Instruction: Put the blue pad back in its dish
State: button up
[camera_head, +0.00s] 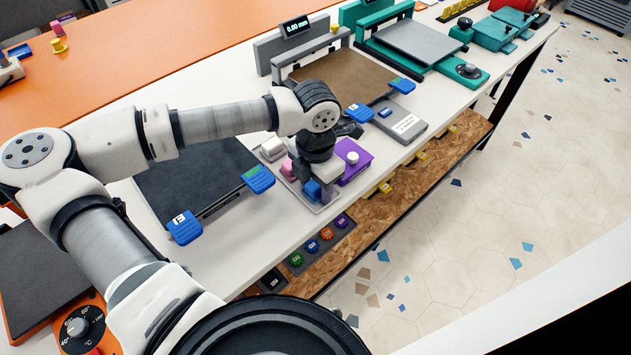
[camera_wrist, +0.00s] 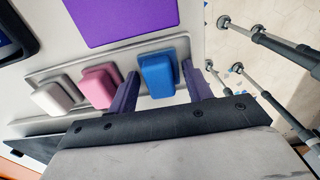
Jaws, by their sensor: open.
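The blue pad (camera_wrist: 158,72) is at the end of a row with a pink pad (camera_wrist: 98,88) and a white pad (camera_wrist: 50,97) on a pale grey tray (camera_wrist: 75,72). The blue pad also shows in the head view (camera_head: 312,190), partly hidden by my gripper. My gripper (camera_wrist: 162,78) is open, with one finger on each side of the blue pad. A thin gap shows beside the pad, and I cannot tell whether either finger touches it. The pad's underside is hidden, so I cannot tell whether it rests fully in a dish.
A purple block (camera_head: 354,168) with a white knob stands close to the right of my gripper. A dark platen with blue clips (camera_head: 258,179) lies to the left. A grey box (camera_head: 400,120) is further right. The bench's front edge is close by, above a wooden shelf (camera_head: 365,215).

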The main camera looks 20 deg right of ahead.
notch_tip(320, 180, up, 12)
jog(key=b, duration=0.2)
jog(key=shift+b, duration=0.35)
jog(key=shift+s, duration=0.15)
